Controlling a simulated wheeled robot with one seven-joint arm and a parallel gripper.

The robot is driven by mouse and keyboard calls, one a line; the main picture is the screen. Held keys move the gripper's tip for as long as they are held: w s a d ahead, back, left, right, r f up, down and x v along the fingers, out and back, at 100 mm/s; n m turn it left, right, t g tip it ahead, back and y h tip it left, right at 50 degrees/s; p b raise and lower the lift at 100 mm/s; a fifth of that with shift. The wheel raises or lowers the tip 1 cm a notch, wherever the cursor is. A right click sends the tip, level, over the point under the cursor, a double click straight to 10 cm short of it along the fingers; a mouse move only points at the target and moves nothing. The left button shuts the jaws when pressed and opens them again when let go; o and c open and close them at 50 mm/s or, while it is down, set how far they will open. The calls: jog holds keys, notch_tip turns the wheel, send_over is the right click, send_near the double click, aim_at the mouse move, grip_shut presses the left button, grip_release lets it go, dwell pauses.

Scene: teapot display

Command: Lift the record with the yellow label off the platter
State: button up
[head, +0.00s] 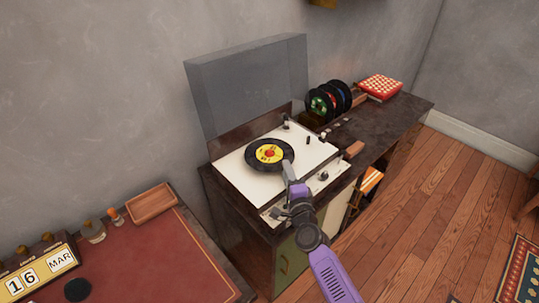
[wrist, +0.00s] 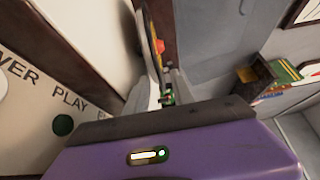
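The black record with the yellow label (head: 262,146) lies on the platter of the white turntable (head: 236,177), and a red spot shows at its centre. The platter is hidden beneath it. My gripper (head: 289,170) is at the record's near right edge, its tip overlapping the rim in the head view. In the wrist view the record (wrist: 151,40) appears nearly edge-on, just beyond the tip of my gripper (wrist: 166,92). The fingers are too small and hidden to show whether they are open or gripping the rim.
A clear raised lid (head: 245,85) stands behind the turntable. Several upright records (head: 321,104) and a red patterned box (head: 380,87) stand to the right on the dark cabinet. A red-topped desk (head: 150,255) with a calendar (head: 40,272) is at the front left. Wooden floor is open at right.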

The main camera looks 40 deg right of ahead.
grip_shut()
dwell(1.3)
